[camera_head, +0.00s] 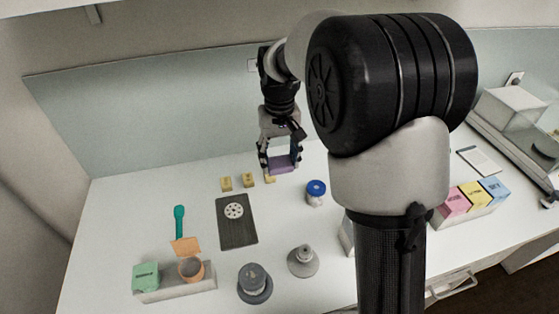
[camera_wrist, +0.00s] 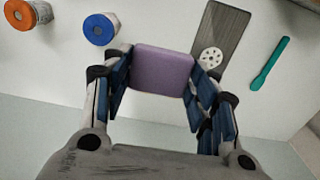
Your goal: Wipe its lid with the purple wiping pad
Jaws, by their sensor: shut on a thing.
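A purple wiping pad (camera_head: 281,163) is held between the two fingers of my gripper (camera_head: 279,158), above the far part of the white worktop. In the wrist view, my gripper (camera_wrist: 160,78) is shut on the pad (camera_wrist: 163,68) from both sides. A jar with a blue lid (camera_head: 316,187) stands upright on the worktop, right of and nearer than the pad; its lid also shows in the wrist view (camera_wrist: 99,30). A jar with an orange lid (camera_wrist: 19,14) shows only in the wrist view. The pad is apart from both lids.
A dark board (camera_head: 237,232) carries a white holed disc (camera_head: 234,210). Small yellow blocks (camera_head: 248,180) stand near the gripper. My arm hides the worktop's middle right.

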